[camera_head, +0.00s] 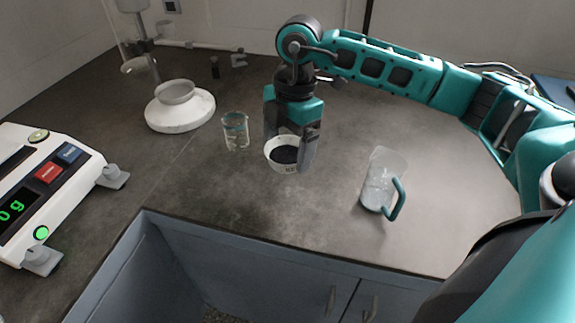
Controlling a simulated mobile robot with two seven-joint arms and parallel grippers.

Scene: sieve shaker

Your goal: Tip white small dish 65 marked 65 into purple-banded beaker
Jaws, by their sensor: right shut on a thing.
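My right gripper (292,140) comes down from above and is shut on a small white dish (282,168) by its rim. The dish looks close to level above the bench and holds dark material; a dark mark on its front is too small to read surely. A clear glass beaker (237,138) stands upright on the bench just left of the dish, apart from it. Its band looks teal-blue; I see no purple-banded beaker. My left gripper is not in view.
A clear jug (380,185) with a teal handle stands to the right. A white balance (50,180) with a green display is at the left. A white round-based apparatus (180,112) stands at back left. The bench (250,215) is bare in front of the dish, up to its front edge.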

